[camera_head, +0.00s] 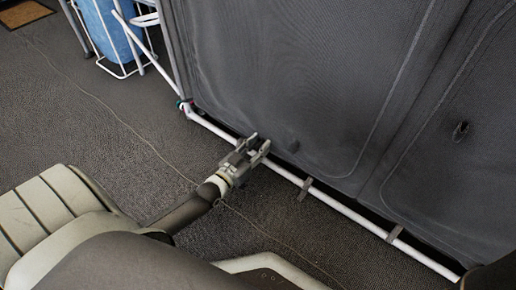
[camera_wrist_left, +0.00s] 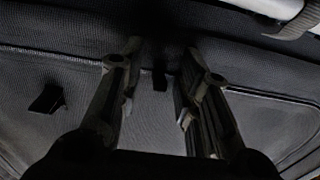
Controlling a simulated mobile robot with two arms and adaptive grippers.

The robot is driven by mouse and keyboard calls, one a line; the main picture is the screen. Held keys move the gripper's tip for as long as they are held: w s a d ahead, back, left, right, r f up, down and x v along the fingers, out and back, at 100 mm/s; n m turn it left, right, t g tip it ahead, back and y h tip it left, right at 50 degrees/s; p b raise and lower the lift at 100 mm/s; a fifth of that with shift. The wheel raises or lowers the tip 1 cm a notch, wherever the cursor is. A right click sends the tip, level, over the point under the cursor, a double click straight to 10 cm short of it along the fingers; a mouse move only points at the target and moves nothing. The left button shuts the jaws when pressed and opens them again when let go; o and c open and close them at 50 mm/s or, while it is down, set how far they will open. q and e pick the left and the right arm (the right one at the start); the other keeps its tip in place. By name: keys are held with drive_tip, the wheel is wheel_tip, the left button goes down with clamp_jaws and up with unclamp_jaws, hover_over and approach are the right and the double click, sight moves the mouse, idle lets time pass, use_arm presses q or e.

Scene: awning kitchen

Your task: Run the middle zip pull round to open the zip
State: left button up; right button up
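The dark grey fabric wall (camera_head: 300,70) has curved, pale zip lines (camera_head: 398,85) on its panels. A small dark tab (camera_head: 292,145), which looks like a zip pull, stands out low on the left panel. My left gripper (camera_head: 262,146) is just left of this tab, near the foot of the wall, with its fingers apart. In the left wrist view, a small dark tab (camera_wrist_left: 160,78) shows between the two open fingers, beyond them and apart from both. Another dark tab (camera_wrist_left: 47,98) is further left there. I cannot tell for sure which tab is the middle pull.
A white pole (camera_head: 340,208) runs along the foot of the wall, with dark straps (camera_head: 305,188) round it. Another dark tab (camera_head: 461,130) is on the right panel. A blue bin (camera_head: 112,30) in a white wire frame stands at back left.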

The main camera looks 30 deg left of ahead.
use_arm(q)
drive_tip(key=shift+c, duration=0.5)
clamp_jaws()
